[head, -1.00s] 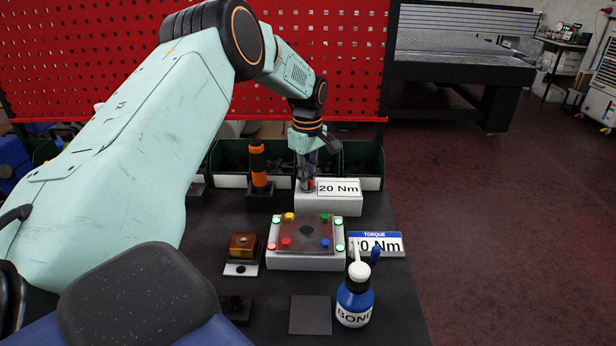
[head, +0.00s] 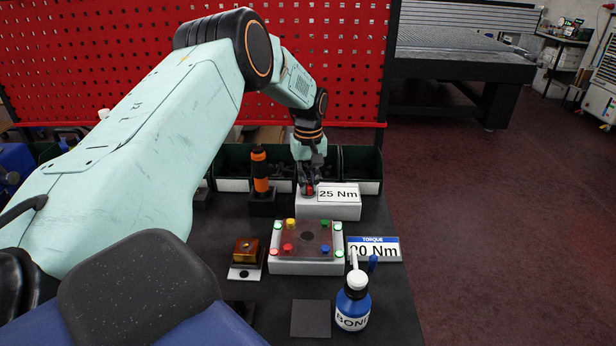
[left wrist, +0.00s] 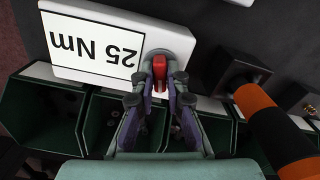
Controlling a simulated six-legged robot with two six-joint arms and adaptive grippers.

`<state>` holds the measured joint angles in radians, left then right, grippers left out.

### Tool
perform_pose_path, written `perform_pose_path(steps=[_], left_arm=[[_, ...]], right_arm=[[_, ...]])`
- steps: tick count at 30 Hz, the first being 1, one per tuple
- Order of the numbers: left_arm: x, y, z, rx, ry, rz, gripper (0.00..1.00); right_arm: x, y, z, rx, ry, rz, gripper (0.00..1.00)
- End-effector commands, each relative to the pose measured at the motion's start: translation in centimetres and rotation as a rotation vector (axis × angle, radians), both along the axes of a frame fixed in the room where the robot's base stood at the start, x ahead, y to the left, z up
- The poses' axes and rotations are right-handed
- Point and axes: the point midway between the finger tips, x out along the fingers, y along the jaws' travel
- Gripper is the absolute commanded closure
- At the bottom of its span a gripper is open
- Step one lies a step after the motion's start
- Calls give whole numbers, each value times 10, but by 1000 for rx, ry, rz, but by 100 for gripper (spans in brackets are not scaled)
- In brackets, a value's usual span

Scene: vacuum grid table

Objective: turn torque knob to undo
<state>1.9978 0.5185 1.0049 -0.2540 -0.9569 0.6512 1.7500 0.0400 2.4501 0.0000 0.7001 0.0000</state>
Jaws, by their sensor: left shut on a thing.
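The torque knob (left wrist: 160,68) is red and stands on a round base on a white box (head: 330,207). The box's label reads 25 Nm, and it appears upside down in the left wrist view. My left gripper (head: 308,188) is at the knob, with its fingers on both sides of it. In the left wrist view my left gripper (left wrist: 158,82) is shut on the red knob. My right gripper is not in view.
An orange-handled tool (head: 260,170) stands just left of the box. A fixture with coloured buttons (head: 306,240), a TORQUE sign (head: 374,250) and a blue BOND bottle (head: 352,305) are nearer. Green bins (head: 361,166) stand behind.

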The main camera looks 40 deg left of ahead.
Motion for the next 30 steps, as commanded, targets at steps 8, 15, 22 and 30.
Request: perform_pose_path(steps=[8,15,22,30], left_arm=[[0,-1,1,-4,3,-262,100],[0,-1,1,-4,2,-489,100],[0,-1,0,-4,1,-702,100],[-1,-1,0,-4,1,-908,100]], right_arm=[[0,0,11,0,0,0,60],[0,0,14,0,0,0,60],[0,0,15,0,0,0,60],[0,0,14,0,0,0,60]])
